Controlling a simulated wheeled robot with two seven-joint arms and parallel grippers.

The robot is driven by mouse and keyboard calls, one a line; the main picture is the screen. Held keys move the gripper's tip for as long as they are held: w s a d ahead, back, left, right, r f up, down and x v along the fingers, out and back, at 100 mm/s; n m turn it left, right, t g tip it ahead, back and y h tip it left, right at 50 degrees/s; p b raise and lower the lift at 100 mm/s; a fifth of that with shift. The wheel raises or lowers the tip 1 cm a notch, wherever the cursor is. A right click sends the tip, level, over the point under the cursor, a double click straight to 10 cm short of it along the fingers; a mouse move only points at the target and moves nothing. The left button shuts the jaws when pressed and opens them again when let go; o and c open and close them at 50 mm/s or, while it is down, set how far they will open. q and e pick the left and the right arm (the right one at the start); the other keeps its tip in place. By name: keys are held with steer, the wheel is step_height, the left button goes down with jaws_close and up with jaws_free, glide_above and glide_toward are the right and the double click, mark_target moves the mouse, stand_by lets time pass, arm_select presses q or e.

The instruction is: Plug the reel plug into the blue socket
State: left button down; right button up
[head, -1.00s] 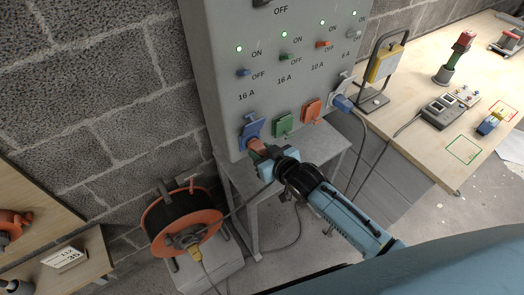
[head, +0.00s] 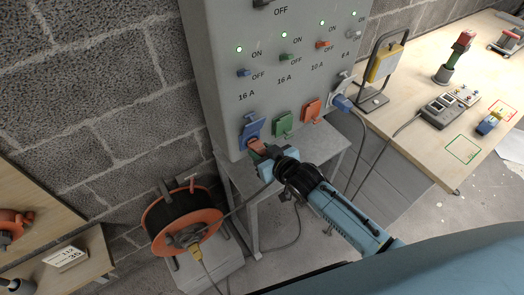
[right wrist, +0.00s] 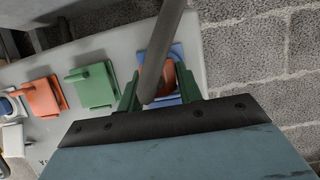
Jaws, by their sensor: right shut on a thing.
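The reel plug (head: 257,144) is orange-red and sits between the fingers of my right gripper (head: 262,152), which is shut on it. The plug's front end is at the lower part of the blue socket (head: 252,128), whose flap is raised, on the grey panel. In the right wrist view the plug (right wrist: 170,74) shows between two green fingertips (right wrist: 158,92), over the blue socket (right wrist: 149,54). A dark cable crosses in front and hides part of the plug. I cannot tell how far the plug is in. My left gripper is not in view.
Green (head: 283,124) and orange (head: 311,110) sockets sit right of the blue one. A blue plug (head: 342,103) with a cable is further right. The orange cable reel (head: 184,228) stands below left, its cable running to the plug. A wooden bench (head: 415,130) is at right.

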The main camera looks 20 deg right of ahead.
steer(key=shift+w+a, duration=0.15)
steer(key=shift+w, duration=0.35)
steer(key=o, duration=1)
steer(key=shift+s, duration=0.15)
steer(key=p+v, duration=0.1)
steer(key=v, duration=1.2)
